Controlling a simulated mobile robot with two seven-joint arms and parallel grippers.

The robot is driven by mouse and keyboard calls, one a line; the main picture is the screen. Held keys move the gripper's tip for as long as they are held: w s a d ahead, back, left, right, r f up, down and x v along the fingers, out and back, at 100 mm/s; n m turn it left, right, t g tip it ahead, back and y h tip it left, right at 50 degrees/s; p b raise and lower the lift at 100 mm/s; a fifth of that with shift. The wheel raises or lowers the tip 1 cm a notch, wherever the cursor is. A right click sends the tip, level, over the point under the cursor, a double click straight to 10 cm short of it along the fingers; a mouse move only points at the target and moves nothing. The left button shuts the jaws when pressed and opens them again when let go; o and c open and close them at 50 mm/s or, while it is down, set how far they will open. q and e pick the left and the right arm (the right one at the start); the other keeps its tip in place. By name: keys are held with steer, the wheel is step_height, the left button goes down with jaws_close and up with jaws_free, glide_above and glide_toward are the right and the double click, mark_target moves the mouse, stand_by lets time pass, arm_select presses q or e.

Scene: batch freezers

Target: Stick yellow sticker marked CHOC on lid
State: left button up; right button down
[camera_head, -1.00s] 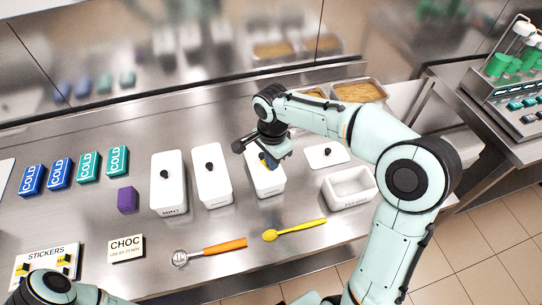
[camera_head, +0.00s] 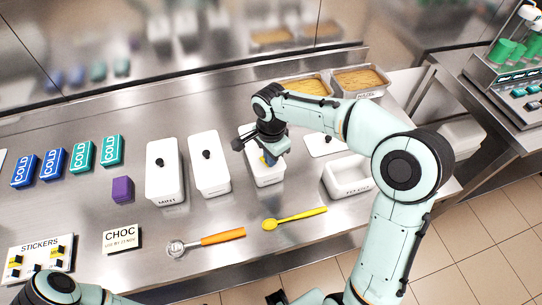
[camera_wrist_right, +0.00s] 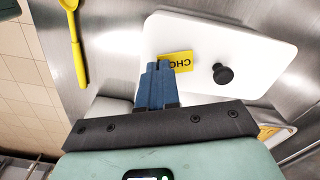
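The yellow CHOC sticker (camera_wrist_right: 178,61) lies over the white lid (camera_wrist_right: 262,40), left of its black knob (camera_wrist_right: 222,74), in the right wrist view. My right gripper (camera_wrist_right: 160,68) has its blue fingers close together at the sticker's edge and looks shut on it. I cannot tell whether the sticker touches the lid. In the head view my right gripper (camera_head: 268,158) is over the third white tub (camera_head: 268,178), hiding part of its lid. My left arm shows at the bottom left, but its gripper is out of view.
Two lidded tubs (camera_head: 166,180) (camera_head: 209,172) stand to the left. An open TO-GO tub (camera_head: 347,184) and a loose lid (camera_head: 325,144) are at the right. A scoop (camera_head: 208,241), yellow spoon (camera_head: 294,219), CHOC card (camera_head: 121,240) and STICKERS board (camera_head: 40,257) lie in front.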

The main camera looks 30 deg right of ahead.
arm_select(q)
steer(key=shift+s+f, duration=0.2)
steer(key=shift+f, duration=0.05)
arm_select(e)
steer(key=shift+f, duration=0.35)
stand_by(0.4)
steer(key=c, duration=0.7)
jaws_free()
steer(key=shift+r, duration=0.1)
steer(key=shift+r+p, duration=1)
steer(key=shift+r, duration=1.2)
steer(key=shift+r+p, duration=0.6)
steer(key=shift+r, duration=0.7)
arm_select(q)
steer(key=w+r, duration=0.3)
steer(key=r, duration=0.1)
steer(key=shift+w+r, duration=0.35)
steer(key=shift+s, duration=0.15)
arm_select(e)
steer(key=shift+f, duration=0.1)
